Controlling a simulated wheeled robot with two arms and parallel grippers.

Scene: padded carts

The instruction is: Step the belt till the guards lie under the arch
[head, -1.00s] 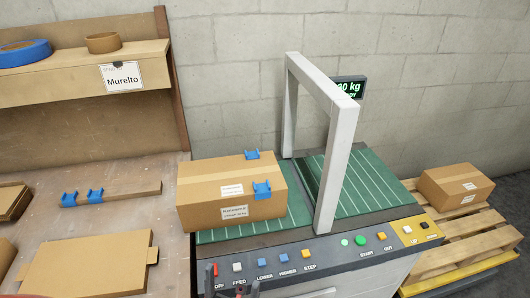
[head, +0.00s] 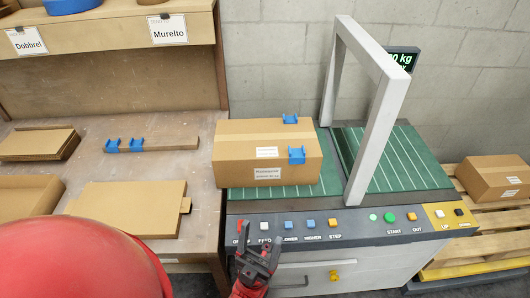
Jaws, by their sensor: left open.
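A cardboard box (head: 238,158) sits on the green belt (head: 320,188), left of the grey arch (head: 383,108). Two blue guards sit on the box: one at its far top edge (head: 290,119) and one at its near top edge (head: 297,155). Both guards are left of the arch, not under it. The orange STEP button (head: 332,222) is on the front panel, right of the white and blue buttons. My left gripper (head: 259,252) is open and empty, low in front of the panel, left of STEP and near the FEED button (head: 265,226). My right gripper is not in view.
A weight display (head: 403,59) partly shows "kg" behind the arch. Green START (head: 389,217) and other buttons line the panel's right. Another box (head: 494,177) lies on a pallet at right. A wooden bench (head: 90,229) with flat cartons and spare blue guards (head: 125,146) is at left.

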